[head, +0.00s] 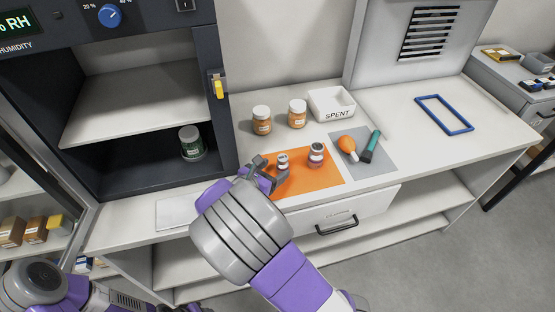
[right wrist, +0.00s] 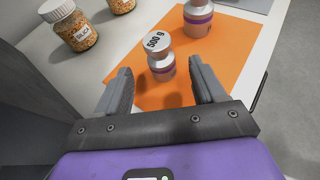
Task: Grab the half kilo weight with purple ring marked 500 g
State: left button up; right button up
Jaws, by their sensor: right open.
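The weight marked 500 g (right wrist: 156,43) is small, with a pale metal cap, a pinkish body and a purple ring. It stands upright on the orange mat (right wrist: 232,50); in the head view the weight (head: 282,160) is just beyond my right gripper (head: 267,173). In the right wrist view, my right gripper (right wrist: 160,72) is open, its fingers on either side of the near side of the weight, with visible gaps. A larger weight with a purple ring (head: 316,154) stands to its right; its top is cut off in the right wrist view (right wrist: 198,20). My left gripper is not visible.
Two orange-filled jars (head: 262,122) (head: 297,114) and a white SPENT tray (head: 345,108) stand behind the mat. A grey mat (head: 376,164) with an orange bulb and a green-handled tool lies right. A dark open cabinet (head: 226,150) borders the left. A blue frame (head: 444,114) lies farther right.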

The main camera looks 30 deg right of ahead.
aim_at(279, 168)
jog(key=b+x, duration=0.1)
jog(key=x, duration=0.1)
jog(key=b+x, duration=0.1)
jog(key=x, duration=0.2)
jog(key=shift+d+f+b, duration=0.1)
jog(key=shift+f+b, duration=0.25)
jog(key=shift+f, duration=0.15)
jog(key=shift+w+d, duration=0.15)
jog(key=shift+d, duration=0.15)
grip_shut()
